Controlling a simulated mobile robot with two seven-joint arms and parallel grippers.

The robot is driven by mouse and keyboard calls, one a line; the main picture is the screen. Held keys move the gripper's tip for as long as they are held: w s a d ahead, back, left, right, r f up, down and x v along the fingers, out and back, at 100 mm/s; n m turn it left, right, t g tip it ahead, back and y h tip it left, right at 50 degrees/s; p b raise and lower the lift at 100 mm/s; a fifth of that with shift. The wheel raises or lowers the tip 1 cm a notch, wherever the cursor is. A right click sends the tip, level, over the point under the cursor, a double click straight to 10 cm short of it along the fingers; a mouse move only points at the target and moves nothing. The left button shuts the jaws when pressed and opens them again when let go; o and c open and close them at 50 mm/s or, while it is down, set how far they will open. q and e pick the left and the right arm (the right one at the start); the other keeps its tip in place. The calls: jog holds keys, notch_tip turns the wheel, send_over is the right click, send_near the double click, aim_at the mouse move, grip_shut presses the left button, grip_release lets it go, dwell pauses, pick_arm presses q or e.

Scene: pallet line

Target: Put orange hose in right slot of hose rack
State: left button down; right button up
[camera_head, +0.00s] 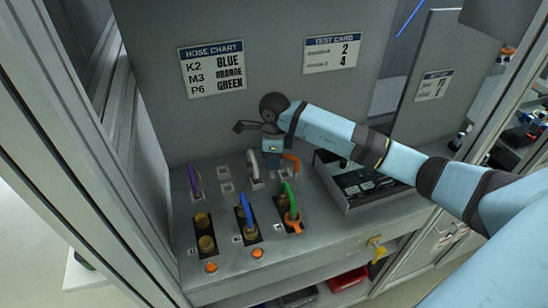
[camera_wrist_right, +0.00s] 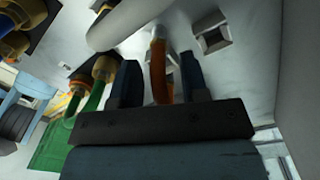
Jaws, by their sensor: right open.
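The orange hose (camera_head: 292,160) is a short arc at the back of the grey counter, beside small square sockets. My right gripper (camera_head: 273,157) points down at it; in the right wrist view its open fingers (camera_wrist_right: 160,85) stand on either side of the orange hose (camera_wrist_right: 158,68). I cannot tell whether they touch it. The square sockets (camera_head: 226,187) at the counter's back seem to be the hose rack; its right slot may be by the orange hose, partly hidden by my gripper. My left gripper is out of view.
Purple (camera_head: 194,180) and white (camera_head: 252,163) hoses stand nearby. Blue (camera_head: 246,210) and green (camera_head: 290,200) hoses rise from brass couplings in front. The hose chart (camera_head: 212,70) hangs on the back panel.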

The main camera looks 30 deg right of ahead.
notch_tip(320, 180, up, 12)
jog(key=b, duration=0.1)
jog(key=shift+d+b, duration=0.15)
jog(key=shift+b, duration=0.15)
jog(key=shift+w+r, duration=0.1)
dwell(0.4)
